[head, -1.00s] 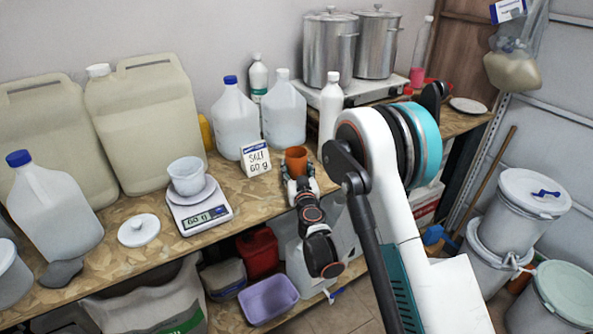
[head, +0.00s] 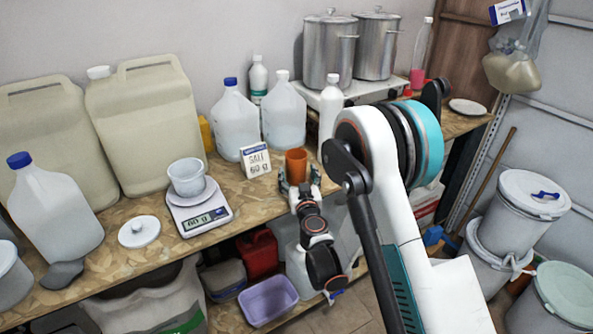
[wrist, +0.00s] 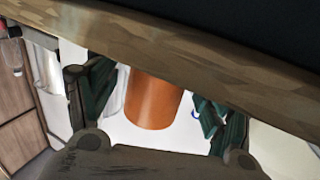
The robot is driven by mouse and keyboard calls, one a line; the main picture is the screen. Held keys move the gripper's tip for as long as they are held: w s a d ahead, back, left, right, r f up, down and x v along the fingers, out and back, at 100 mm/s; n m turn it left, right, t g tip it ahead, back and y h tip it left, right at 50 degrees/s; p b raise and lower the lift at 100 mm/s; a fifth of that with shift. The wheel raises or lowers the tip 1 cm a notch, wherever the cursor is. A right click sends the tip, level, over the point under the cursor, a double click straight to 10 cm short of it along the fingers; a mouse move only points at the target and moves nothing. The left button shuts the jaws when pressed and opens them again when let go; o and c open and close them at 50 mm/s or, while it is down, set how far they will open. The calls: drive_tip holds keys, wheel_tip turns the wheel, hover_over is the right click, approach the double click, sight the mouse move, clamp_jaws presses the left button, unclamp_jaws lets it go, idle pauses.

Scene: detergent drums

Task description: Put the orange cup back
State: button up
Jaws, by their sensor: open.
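The orange cup (head: 296,163) stands upright on the wooden bench, near its front edge and to the right of the salt card. My gripper (head: 299,185) is open at the bench edge, just in front of the cup, with its fingers spread to either side. In the wrist view the orange cup (wrist: 153,99) shows between the two dark green finger pads of my gripper (wrist: 155,105), with gaps on both sides. The cup's inside is hard to make out.
A card reading "SALT 60 g" (head: 255,160) stands left of the cup. A scale (head: 200,215) reading 60 g bears a white cup (head: 187,178). White jugs (head: 235,120) and a white bottle (head: 331,105) stand behind. A purple tub (head: 268,300) sits below the bench.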

drive_tip(key=s+b, duration=0.3)
drive_tip(key=s+d+b, duration=0.1)
drive_tip(key=s+b, duration=0.2)
drive_tip(key=shift+s+d+f+b, duration=0.15)
drive_tip(key=shift+s+f+b, duration=0.05)
drive_tip(key=shift+s+b, duration=0.2)
drive_tip(key=shift+s+d+r+b, duration=0.15)
drive_tip(key=shift+s+b, duration=0.25)
drive_tip(key=shift+s, duration=0.15)
drive_tip(key=shift+s+d+r+b, duration=0.1)
drive_tip(key=shift+s+b, duration=0.25)
drive_tip(key=shift+s, duration=0.2)
